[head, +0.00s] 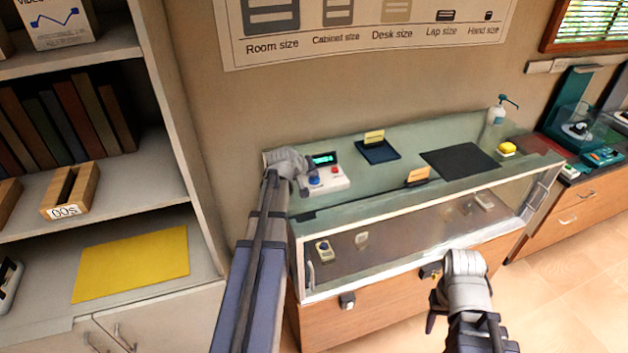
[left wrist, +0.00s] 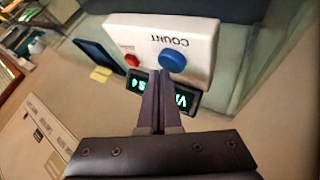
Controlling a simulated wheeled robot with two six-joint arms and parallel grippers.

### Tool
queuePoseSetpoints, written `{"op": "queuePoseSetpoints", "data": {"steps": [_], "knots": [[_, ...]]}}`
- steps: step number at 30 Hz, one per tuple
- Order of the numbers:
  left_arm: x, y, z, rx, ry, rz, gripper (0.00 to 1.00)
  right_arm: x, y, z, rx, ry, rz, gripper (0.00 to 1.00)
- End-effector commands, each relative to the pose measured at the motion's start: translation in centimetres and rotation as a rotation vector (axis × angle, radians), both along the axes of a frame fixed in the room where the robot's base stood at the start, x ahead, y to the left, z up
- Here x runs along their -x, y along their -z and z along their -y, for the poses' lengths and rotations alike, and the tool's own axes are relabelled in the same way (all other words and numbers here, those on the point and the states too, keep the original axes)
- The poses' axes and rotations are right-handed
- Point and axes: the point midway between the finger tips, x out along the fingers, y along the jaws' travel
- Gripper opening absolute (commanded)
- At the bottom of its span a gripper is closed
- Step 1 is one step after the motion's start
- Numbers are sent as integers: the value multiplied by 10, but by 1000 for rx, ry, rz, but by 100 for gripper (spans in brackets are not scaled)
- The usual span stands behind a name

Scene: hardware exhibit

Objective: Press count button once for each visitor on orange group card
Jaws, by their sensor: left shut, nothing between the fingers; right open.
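The white counter box (head: 330,182) stands at the left end of the glass counter, with a blue button (head: 314,180), a red button and a lit green display (head: 324,159). In the left wrist view the blue button (left wrist: 172,60) sits by the word COUNT, and the red button (left wrist: 132,60) is beside it. My left gripper (left wrist: 160,74) is shut and empty, its tips at the blue button's edge in that view; contact cannot be told. Its fingers partly cover the display (left wrist: 180,100). A small orange card (head: 418,174) stands on the counter; its writing is unreadable. My right gripper (head: 436,300) is open before the cabinet.
A yellow card (head: 374,136) stands at a dark blue tray (head: 378,152). A black mat (head: 460,161), a yellow button (head: 507,148) and a pump bottle (head: 497,112) are further right. A shelf unit (head: 165,120) stands close on the left. Floor is clear at lower right.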

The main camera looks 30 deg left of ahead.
Motion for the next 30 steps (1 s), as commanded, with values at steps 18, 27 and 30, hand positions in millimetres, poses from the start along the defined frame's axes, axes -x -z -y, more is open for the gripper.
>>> {"op": "queuePoseSetpoints", "data": {"steps": [18,27,30], "knots": [[0,4,0,0,0,0,0,0,4,0,0,0,0,50],[0,8,0,0,0,0,0,0,8,0,0,0,0,50],[0,9,0,0,0,0,0,0,9,0,0,0,0,50]]}}
